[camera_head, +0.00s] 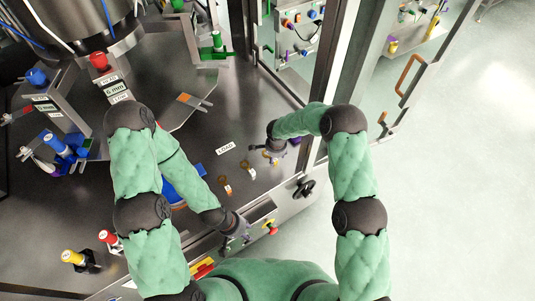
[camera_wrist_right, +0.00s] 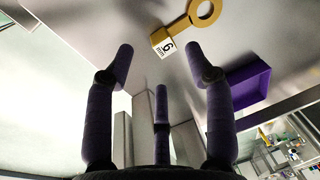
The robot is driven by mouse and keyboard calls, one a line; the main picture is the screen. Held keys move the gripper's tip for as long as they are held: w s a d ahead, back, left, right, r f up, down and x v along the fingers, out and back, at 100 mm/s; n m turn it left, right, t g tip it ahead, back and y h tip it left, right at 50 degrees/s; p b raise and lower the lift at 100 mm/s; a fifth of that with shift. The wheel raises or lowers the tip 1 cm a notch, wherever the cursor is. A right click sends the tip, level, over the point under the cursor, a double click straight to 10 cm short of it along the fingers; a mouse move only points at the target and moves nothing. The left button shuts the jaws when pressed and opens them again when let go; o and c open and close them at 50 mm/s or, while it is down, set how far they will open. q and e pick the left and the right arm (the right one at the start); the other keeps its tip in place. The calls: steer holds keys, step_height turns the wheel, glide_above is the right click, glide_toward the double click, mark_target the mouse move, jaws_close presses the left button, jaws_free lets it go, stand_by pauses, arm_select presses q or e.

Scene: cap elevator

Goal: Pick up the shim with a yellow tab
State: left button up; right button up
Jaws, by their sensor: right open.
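In the head view my right gripper (camera_head: 272,150) is low over the table's right edge. A yellowish tab (camera_head: 248,169) and an orange-brown tab (camera_head: 225,185) lie to its lower left. My left gripper (camera_head: 236,235) is at the table's front edge; its fingers are too small to read.
A purple piece (camera_wrist_right: 249,85) is right of the tab in the wrist view. A "LONG" label (camera_head: 225,148) lies left of my right gripper. A glass-panelled frame (camera_head: 330,75) stands close behind the right gripper.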

mark_target(275, 160)
steer(key=shift+w+f, duration=0.2)
steer(key=shift+f, duration=0.65)
steer(key=shift+w+f, duration=0.25)
steer(key=shift+f, duration=0.55)
steer(key=shift+w+f, duration=0.2)
steer(key=shift+f, duration=0.65)
jaws_close()
